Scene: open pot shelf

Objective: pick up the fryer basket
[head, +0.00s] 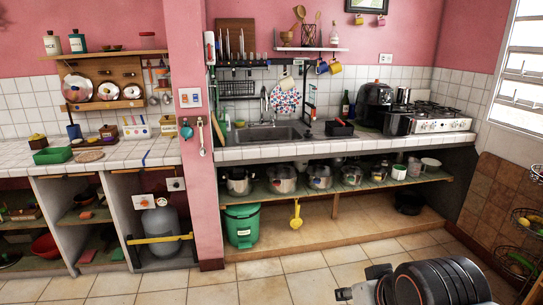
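A black air fryer (376,97) stands on the tiled counter, between the sink and the stove. A dark grey box-like part (398,125) at its front right looks like the fryer basket, but at this size I cannot tell whether it is attached to the fryer. Part of my arm, black with ribbed rings and a grey end piece, shows at the bottom right, far from the counter. No gripper fingers can be made out.
A stove (440,118) stands right of the fryer and a small black box (340,129) left of it. The sink (268,134) is further left. Pots line the open shelf (350,187) below. The tiled floor (320,267) before the counter is clear.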

